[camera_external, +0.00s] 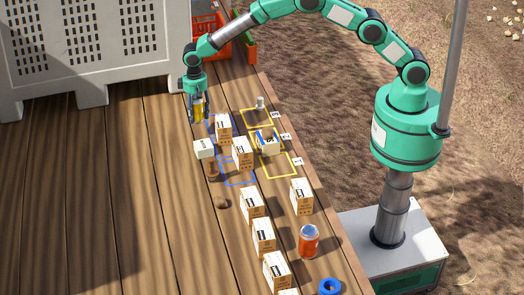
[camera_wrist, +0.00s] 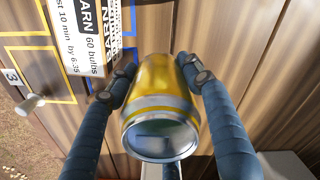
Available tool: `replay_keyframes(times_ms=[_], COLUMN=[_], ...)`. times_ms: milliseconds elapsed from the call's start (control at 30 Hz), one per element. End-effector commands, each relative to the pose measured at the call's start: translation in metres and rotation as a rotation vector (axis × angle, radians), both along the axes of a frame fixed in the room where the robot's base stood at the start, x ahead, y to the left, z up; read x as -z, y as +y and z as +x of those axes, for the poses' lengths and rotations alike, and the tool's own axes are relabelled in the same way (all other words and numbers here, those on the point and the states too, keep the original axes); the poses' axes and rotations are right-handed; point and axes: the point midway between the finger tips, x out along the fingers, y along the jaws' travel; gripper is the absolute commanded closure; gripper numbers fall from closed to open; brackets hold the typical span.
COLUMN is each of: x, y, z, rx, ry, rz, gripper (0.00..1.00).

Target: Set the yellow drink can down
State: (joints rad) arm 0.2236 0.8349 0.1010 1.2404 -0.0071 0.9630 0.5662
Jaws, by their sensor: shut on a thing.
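My gripper (camera_external: 197,110) is shut on the yellow drink can (camera_external: 198,106) near the far end of the wooden table (camera_external: 130,190). In the wrist view the yellow can (camera_wrist: 160,98) sits between the two dark blue fingers of my gripper (camera_wrist: 160,85), with its silver end facing the camera. I cannot tell whether the can's far end touches the boards. A cardboard box with a printed label (camera_external: 223,128) stands just right of the can, and it also shows in the wrist view (camera_wrist: 85,35).
Yellow and blue outlined squares mark the table, and one yellow square (camera_external: 279,165) is empty. A small white box (camera_external: 204,149) and several cartons (camera_external: 251,203) stand nearer. A large grey crate (camera_external: 95,55) is at the back left. An orange jar (camera_external: 309,241) stands near the right edge.

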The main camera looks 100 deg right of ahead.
Motion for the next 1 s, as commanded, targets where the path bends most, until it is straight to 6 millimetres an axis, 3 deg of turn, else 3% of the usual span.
replay_keyframes(times_ms=[200,667,1000], x=[0.025,0.033,0.064], y=[0.000,0.000,0.000], z=[0.000,0.000,0.001], rx=[0.000,0.000,0.000], ry=[0.000,-0.001,-0.001], rz=[0.000,-0.001,-0.001], gripper=[0.89,0.89,0.89])
